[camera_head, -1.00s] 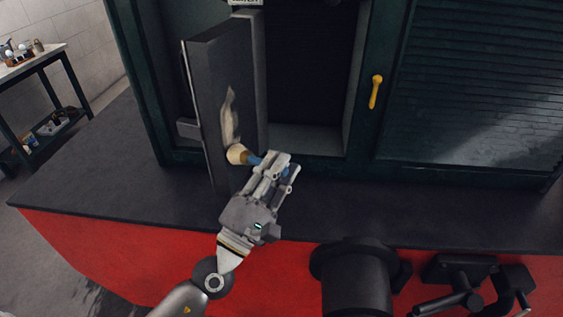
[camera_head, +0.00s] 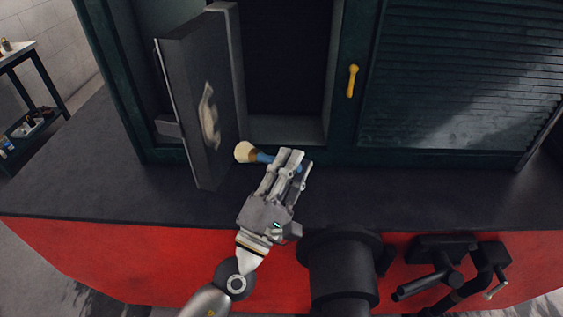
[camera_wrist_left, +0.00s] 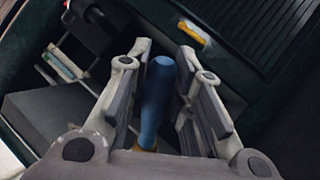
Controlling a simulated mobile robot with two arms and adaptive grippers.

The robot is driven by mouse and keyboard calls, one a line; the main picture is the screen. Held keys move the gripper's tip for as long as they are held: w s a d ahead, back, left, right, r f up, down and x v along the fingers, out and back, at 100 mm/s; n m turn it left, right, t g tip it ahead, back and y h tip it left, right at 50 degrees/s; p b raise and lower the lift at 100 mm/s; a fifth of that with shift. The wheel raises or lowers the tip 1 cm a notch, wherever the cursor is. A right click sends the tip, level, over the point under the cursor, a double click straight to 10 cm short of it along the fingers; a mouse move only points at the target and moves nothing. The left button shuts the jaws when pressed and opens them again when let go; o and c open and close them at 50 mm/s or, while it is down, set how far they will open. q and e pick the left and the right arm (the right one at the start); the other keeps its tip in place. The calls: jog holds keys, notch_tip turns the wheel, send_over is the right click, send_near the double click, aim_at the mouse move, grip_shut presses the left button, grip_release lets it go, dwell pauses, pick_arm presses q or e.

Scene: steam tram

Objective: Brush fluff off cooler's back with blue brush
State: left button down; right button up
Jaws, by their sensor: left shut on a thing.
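The cooler (camera_head: 190,120) is a dark grey upright slab swung out from a green cabinet. My left gripper (camera_head: 292,165) is shut on the blue handle of the brush (camera_head: 265,157), to the right of the cooler. The brush's cream bristles (camera_head: 243,152) point left toward the cooler, just below and right of the fluff; I cannot tell whether they touch it. The blue handle also shows between the fingers in the left wrist view (camera_wrist_left: 157,95). My right gripper is not in view.
The green cabinet (camera_head: 345,130) has a yellow handle (camera_head: 352,81) beside a louvred panel (camera_head: 455,80). A black cylinder (camera_head: 343,265) and black levers (camera_head: 445,262) stand at the front right. A side table (camera_head: 22,60) is at the far left. The dark ledge is mostly clear.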

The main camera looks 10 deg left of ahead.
pick_arm(q)
jog(key=shift+d, duration=0.1)
jog(key=d, duration=0.2)
jog(key=shift+d, duration=0.4)
dwell(0.9)
